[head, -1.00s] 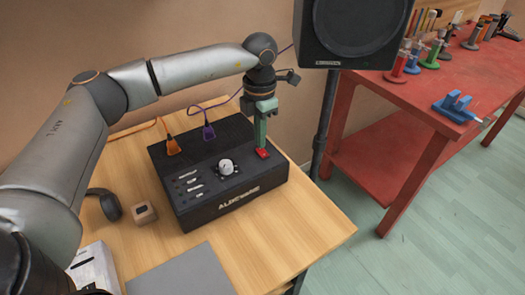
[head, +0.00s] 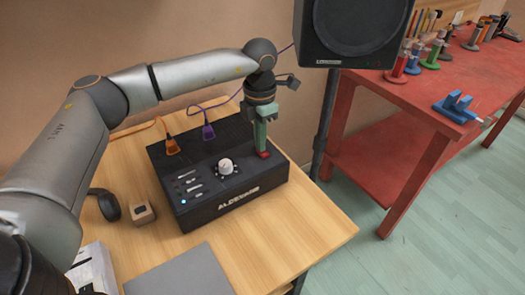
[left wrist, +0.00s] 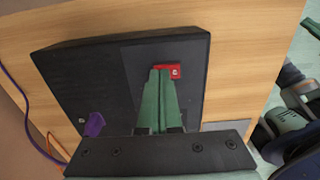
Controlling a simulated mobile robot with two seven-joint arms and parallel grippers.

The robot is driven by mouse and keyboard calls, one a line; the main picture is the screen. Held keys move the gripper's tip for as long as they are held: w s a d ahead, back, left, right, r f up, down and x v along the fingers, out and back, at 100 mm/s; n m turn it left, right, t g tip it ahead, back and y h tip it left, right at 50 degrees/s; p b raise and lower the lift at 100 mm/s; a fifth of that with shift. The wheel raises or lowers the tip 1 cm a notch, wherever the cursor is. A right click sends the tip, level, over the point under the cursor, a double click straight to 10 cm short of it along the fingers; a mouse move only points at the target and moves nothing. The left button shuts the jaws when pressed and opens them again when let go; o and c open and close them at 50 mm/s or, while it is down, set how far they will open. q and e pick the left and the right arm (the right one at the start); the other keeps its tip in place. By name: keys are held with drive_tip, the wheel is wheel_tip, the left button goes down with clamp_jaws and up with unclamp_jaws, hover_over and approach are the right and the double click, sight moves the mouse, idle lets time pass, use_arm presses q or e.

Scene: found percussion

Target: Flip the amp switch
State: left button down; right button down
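The amp is a black box (head: 232,207) with a white knob (head: 226,166) and small sliders on its sloped top. Its red switch (head: 263,155) sits near the right end of the top, partly hidden by my fingers. A small cyan light (head: 184,201) glows at the amp's front left. My left gripper (head: 262,150) points down with its green fingers together, tips at the switch. In the left wrist view the red switch (left wrist: 174,72) shows just past the closed fingertips (left wrist: 160,72), with nothing held between them. Whether the tips touch it is hard to tell. My right gripper is not in view.
Orange (head: 172,146) and purple (head: 208,131) plugs stand in the amp's back. A small wooden block (head: 144,212), headphones (head: 107,205) and a grey panel (head: 180,275) are near it. A speaker (head: 352,30) stands behind right, by a red bench (head: 440,100).

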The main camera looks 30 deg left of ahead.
use_arm(q)
drive_tip(key=shift+f, duration=0.15)
drive_tip(key=shift+r+p, duration=2.65)
drive_tip(key=shift+r, duration=0.95)
drive_tip(key=shift+f, duration=0.1)
